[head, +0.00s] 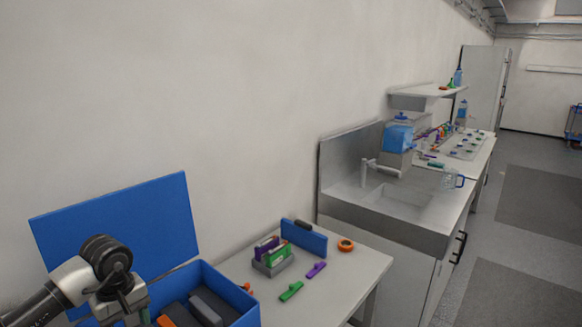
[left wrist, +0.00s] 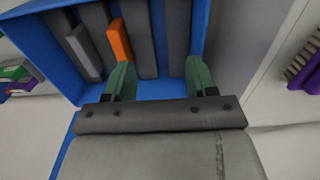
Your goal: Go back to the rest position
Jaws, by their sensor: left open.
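My left gripper (head: 132,306) hangs over the left part of an open blue box (head: 236,293) in the head view. In the left wrist view its two green fingertips (left wrist: 160,80) are spread apart, with nothing held between them. Below and beyond them is the inside of the blue box (left wrist: 52,45). It holds several dark grey slabs (left wrist: 178,35) and one orange piece (left wrist: 118,42). The exact height of the fingertips over the box floor is hard to tell. My right gripper shows in neither view.
The box's raised blue lid (head: 125,225) stands behind my left arm. A white table (head: 335,272) to the right carries a grey holder (head: 272,265) with green and purple pieces, a blue stand (head: 306,240), loose clips and an orange ring (head: 346,245). A sink (head: 395,197) lies beyond.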

